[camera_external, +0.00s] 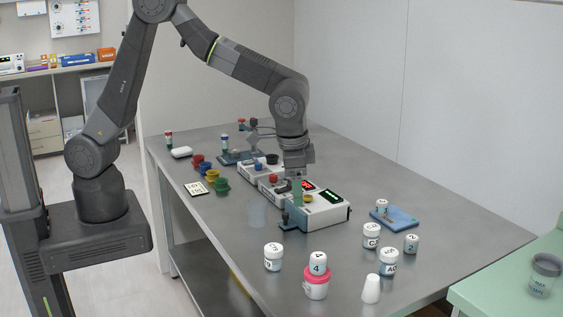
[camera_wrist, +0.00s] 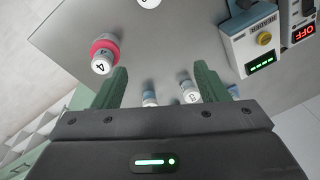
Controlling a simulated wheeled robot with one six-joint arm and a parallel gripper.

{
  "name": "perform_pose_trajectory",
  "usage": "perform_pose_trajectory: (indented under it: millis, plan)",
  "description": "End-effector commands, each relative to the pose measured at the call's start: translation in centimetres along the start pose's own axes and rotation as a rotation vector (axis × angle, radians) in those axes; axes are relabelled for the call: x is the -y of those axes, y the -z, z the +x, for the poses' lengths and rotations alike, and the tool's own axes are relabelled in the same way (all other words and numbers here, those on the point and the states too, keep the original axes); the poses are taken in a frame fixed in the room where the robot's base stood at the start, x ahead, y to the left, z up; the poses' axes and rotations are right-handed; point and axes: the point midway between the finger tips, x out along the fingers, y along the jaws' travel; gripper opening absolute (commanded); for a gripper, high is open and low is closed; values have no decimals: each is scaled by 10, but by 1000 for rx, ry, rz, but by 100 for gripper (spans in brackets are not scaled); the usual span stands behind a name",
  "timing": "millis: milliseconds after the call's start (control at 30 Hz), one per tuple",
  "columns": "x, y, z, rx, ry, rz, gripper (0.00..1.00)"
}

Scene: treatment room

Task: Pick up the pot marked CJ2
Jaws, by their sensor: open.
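Several white-lidded pots stand on the steel table. In the external view one (camera_external: 273,257) stands at front left, one (camera_external: 371,236) to the right and one (camera_external: 388,262) just in front of that. Their lid marks are too small to read surely, so I cannot tell which is CJ2. My gripper (camera_external: 298,187) is above the row of devices, away from these pots. In the wrist view my gripper (camera_wrist: 160,85) has its two green fingers apart with nothing held. Two small containers (camera_wrist: 150,98) (camera_wrist: 190,93) show beyond and between the fingers, partly hidden by the gripper body.
A blue pad (camera_external: 402,219) lies at right. White devices (camera_external: 325,213) and coloured cups (camera_external: 221,185) fill the middle and left. The table's right back is clear.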

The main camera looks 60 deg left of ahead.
Motion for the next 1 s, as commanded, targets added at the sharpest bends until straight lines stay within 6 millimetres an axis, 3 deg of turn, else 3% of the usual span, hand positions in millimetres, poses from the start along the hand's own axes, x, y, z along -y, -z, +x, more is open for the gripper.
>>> perform_pose_trajectory:
  millis: [267, 367, 500, 700, 867, 1000]
  plan:
    - [2, 8, 9, -12, -3, -15, 67]
    - [10, 35, 32, -53, -12, -60, 67]
    - [32, 90, 69, -145, -31, -156, 67]
    - [62, 147, 99, -252, -52, -261, 67]
    - [72, 163, 107, -280, -56, -289, 67]
    - [72, 169, 127, -277, -56, -289, 67]
